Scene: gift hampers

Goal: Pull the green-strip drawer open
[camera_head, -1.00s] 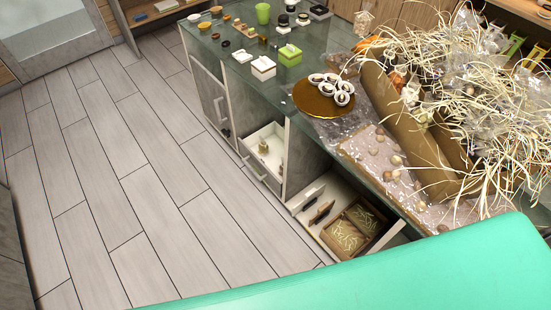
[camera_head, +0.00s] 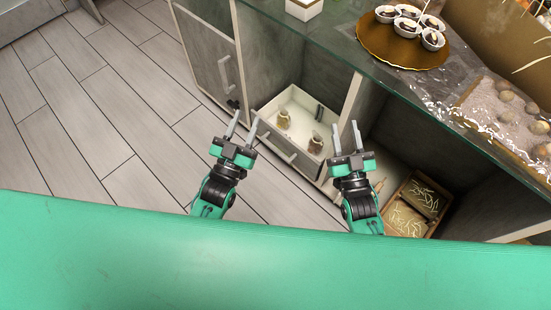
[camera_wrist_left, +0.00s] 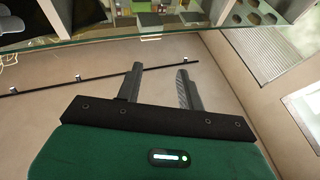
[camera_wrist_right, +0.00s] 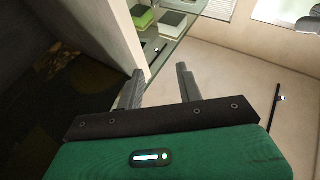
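No green strip shows clearly on any drawer front. A white drawer (camera_head: 272,106) stands pulled out of the counter in the head view, with two small jars (camera_head: 283,118) inside and a bar handle (camera_head: 287,157) on its front. My left gripper (camera_head: 243,126) is open and empty, above and left of that drawer's front. My right gripper (camera_head: 345,136) is open and empty, over its right side. A second open compartment at lower right holds a wooden box (camera_head: 436,190); its front is hidden by my right arm and green body. Both wrist views show spread fingers with nothing between them.
A grey closed front (camera_head: 205,50) with a vertical handle (camera_head: 225,72) is left of the white drawer. The glass countertop (camera_head: 340,45) overhangs at right, bearing a gold tray (camera_head: 385,50) of cups. Plank floor (camera_head: 100,130) at left is clear.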

